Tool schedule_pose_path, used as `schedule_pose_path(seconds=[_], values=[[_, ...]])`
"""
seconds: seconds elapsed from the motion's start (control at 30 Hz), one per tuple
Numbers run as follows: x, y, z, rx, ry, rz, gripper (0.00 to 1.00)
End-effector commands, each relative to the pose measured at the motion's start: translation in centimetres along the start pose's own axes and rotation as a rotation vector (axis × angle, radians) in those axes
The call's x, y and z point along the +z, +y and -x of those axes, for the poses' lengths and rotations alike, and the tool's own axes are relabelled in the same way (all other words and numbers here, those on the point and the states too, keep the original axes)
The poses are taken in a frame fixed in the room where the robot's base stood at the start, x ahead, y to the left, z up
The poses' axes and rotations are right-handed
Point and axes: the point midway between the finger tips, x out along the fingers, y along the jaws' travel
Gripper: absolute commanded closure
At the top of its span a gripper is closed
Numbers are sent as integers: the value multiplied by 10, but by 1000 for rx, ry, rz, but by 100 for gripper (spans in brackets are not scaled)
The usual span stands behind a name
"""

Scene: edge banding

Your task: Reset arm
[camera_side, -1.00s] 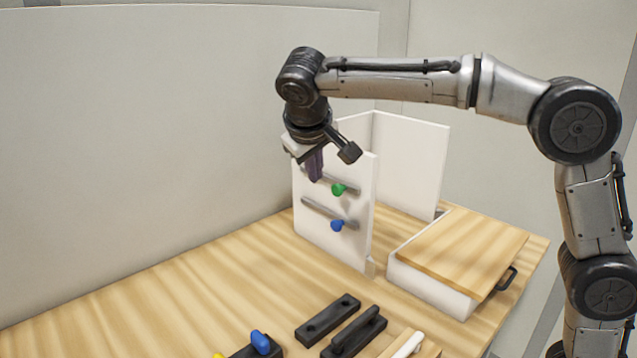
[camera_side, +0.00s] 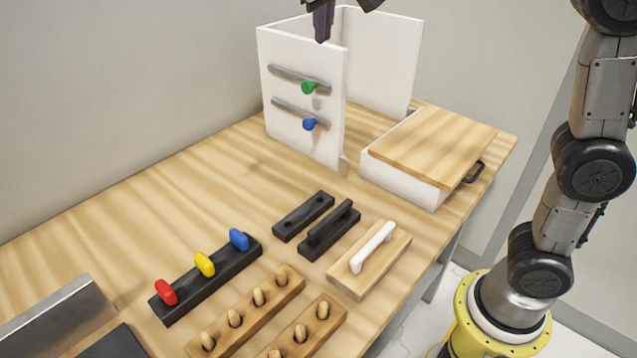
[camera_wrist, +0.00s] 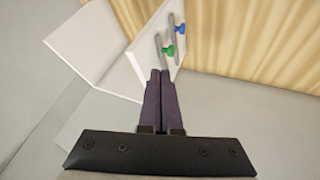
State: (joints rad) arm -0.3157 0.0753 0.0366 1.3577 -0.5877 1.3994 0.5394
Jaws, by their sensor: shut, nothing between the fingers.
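My gripper (camera_wrist: 160,75) is shut and empty, its two dark purple fingers together in the wrist view. In the side view its fingertips (camera_side: 322,35) show at the top edge, and most of the arm above is cut off. The fingers are above the white upright panel (camera_side: 290,140), apart from its front as far as the side view shows. That panel carries two grey slots with a green knob (camera_side: 309,88) and a blue knob (camera_side: 309,124). Both knobs also show beyond the fingertips in the wrist view, green (camera_wrist: 170,51) and blue (camera_wrist: 180,29).
A white box with a wooden lid (camera_side: 440,145) stands right of the panel. Black blocks (camera_side: 304,216), a white-handled wooden block (camera_side: 370,260), a rack with red, yellow and blue pegs (camera_side: 215,278) and wooden peg racks (camera_side: 250,315) fill the front. The table's left middle is clear.

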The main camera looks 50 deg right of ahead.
Motion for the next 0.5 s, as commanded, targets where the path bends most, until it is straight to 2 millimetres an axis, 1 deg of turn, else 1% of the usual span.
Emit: schedule_pose_path(seconds=[0.03, 0.07, 0.1, 0.17, 0.2, 0.27, 0.3, 0.37, 0.4, 0.47, 0.5], values=[[16, 23, 7, -12, -3, -33, 100], [26, 34, 10, -22, -7, -44, 100], [41, 45, 12, -38, -10, -54, 100], [65, 59, 14, -65, -18, -64, 100], [82, 66, 16, -85, -22, -69, 100], [108, 74, 16, -117, -27, -72, 100], [126, 78, 15, -141, -29, -72, 100], [155, 80, 13, -178, -31, -71, 100], [174, 80, 10, -204, -32, -67, 100], [202, 77, 5, -242, -31, -62, 100], [220, 73, 1, -268, -30, -57, 100]])
